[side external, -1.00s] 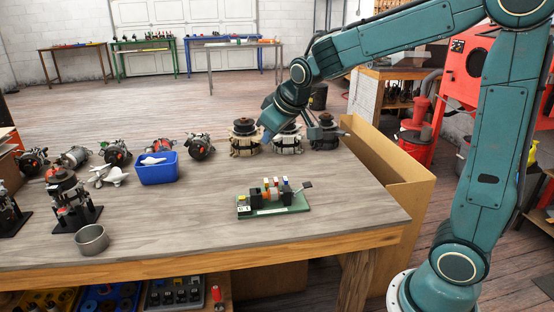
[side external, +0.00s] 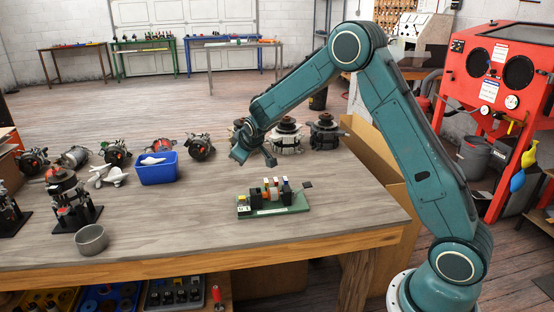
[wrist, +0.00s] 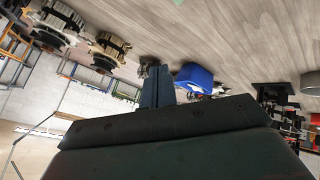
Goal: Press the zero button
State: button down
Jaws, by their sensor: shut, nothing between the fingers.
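A green-based device (side external: 272,204) stands on the wooden table, right of its middle, in the side external view. It carries black blocks, several coloured pieces and a dark lever at its right end. A small pale panel (side external: 244,211) sits at its left front corner; a zero button is too small to make out. My gripper (side external: 270,160) is above the table behind the device, apart from it and empty. In the wrist view my gripper's fingers (wrist: 157,86) are together, and they partly cover the scene behind.
A blue bin (side external: 157,174) with pale parts stands left of my gripper; it also shows in the wrist view (wrist: 194,77). Stators (side external: 286,140) stand close behind the gripper. A metal cup (side external: 91,239) is at the front left. The tabletop around the device is clear.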

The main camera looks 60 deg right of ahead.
jog(key=h, duration=0.1)
send_over(242, 198)
notch_tip(242, 198, down, 6)
jog(key=shift+s+n, duration=0.3)
jog(key=shift+f, duration=0.25)
jog(key=shift+f, duration=4.2)
